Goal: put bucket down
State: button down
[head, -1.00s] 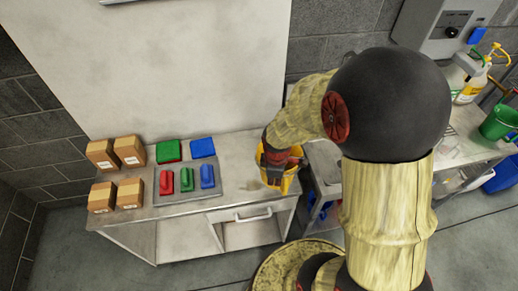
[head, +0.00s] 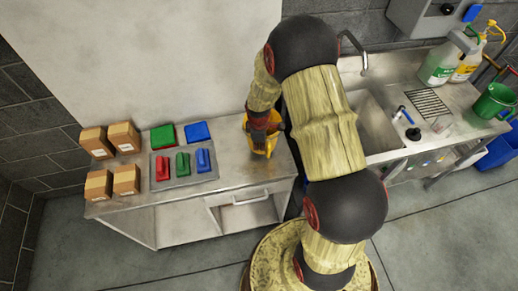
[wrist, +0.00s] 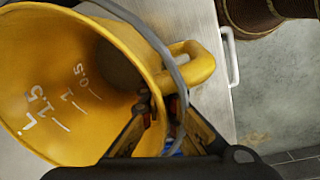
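A yellow bucket (head: 262,146) shows at the right end of the steel counter in the head view, partly hidden by my arm. In the wrist view the bucket (wrist: 75,75) is tilted, with its open mouth, white litre marks and a grey hoop handle (wrist: 130,18) visible. A yellow grip (wrist: 192,66) sticks out on its right side. My gripper (head: 262,122) is at the bucket; in the wrist view its fingers (wrist: 160,108) are close together at the bucket's wall and seem shut on it. Whether the bucket's base touches the counter is hidden.
The steel counter (head: 228,168) has free room between the pads and the bucket. Red, green and blue pads lie on a grey tray (head: 184,177), with cartons (head: 125,179) to the left. A sink (head: 377,125), bottles (head: 440,66) and a green bucket (head: 492,101) are at right.

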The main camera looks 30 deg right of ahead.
aim_at(259, 153)
jog(key=shift+w+f, duration=0.25)
jog(key=shift+f, duration=0.25)
notch_tip(259, 153, down, 3)
jog(key=shift+r, duration=0.15)
jog(key=c, duration=2.6)
grip_release()
jog(key=shift+f, duration=0.2)
jog(key=o, duration=0.6)
jog(key=shift+c, duration=0.2)
jog(key=shift+r, duration=0.15)
